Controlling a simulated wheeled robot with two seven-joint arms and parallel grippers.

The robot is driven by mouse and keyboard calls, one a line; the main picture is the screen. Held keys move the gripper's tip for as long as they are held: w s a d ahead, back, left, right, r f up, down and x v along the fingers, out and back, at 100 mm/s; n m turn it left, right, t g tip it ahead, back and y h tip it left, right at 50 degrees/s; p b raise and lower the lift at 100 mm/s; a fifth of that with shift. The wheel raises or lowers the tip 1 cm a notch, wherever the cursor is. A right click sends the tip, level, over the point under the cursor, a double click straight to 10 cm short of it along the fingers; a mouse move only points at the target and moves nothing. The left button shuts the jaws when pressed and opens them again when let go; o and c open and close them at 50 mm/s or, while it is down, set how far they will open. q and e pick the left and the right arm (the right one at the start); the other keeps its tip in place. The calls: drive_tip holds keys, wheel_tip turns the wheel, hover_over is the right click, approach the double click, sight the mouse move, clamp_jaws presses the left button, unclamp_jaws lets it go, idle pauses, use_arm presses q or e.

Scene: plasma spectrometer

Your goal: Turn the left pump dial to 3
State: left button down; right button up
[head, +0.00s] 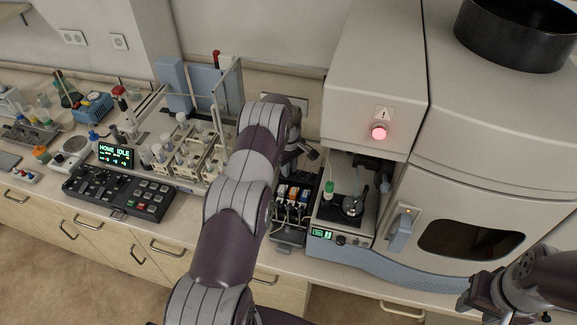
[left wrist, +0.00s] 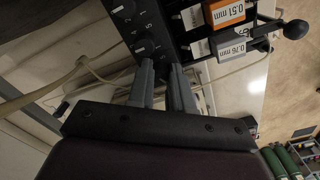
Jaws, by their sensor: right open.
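The pump (head: 288,232) is the dark block with several coloured cartridges left of the spectrometer in the head view. In the left wrist view its dark dial panel (left wrist: 153,22) shows two black dials, an upper dial (left wrist: 119,6) at the top edge and a lower dial (left wrist: 139,49). Which is the left dial, and the exact settings, I cannot tell. My left gripper (left wrist: 162,66) is open by a narrow gap and empty, its left fingertip just below the lower dial; it also shows in the head view (head: 308,152). My right gripper (head: 468,294) is partly in view at lower right.
Orange-labelled (left wrist: 229,12) and grey-labelled (left wrist: 231,45) cartridges and a black ball-ended lever (left wrist: 297,29) stand beside the dials. Pale tubes (left wrist: 65,85) run at left. The spectrometer (head: 470,150) with a red lamp (head: 379,132) fills the right. A rack of bottles (head: 185,150) stands left.

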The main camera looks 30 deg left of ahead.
use_arm(q)
drive_tip(key=shift+w+m+b, duration=0.1)
drive_tip(key=shift+m+b, duration=0.3)
drive_tip(key=shift+b, duration=0.4)
drive_tip(key=m+b, duration=0.4)
drive_tip(key=b, duration=0.1)
drive_tip(key=shift+a+f, duration=0.1)
drive_tip(key=shift+m+b, duration=0.65)
drive_tip(key=shift+m, duration=0.25)
drive_tip(key=shift+r+m+b, duration=0.2)
drive_tip(key=shift+m+b, duration=0.15)
drive_tip(key=shift+m, duration=0.55)
drive_tip(key=m, duration=0.2)
drive_tip(key=shift+r+m, duration=0.2)
drive_tip(key=shift+m, duration=0.1)
drive_tip(key=m, duration=0.4)
drive_tip(key=shift+w+m+p, duration=0.1)
drive_tip(key=shift+m+p, duration=0.2)
drive_tip(key=m, duration=0.4)
drive_tip(key=shift+m+p, duration=0.35)
drive_tip(key=shift+m, duration=1.65)
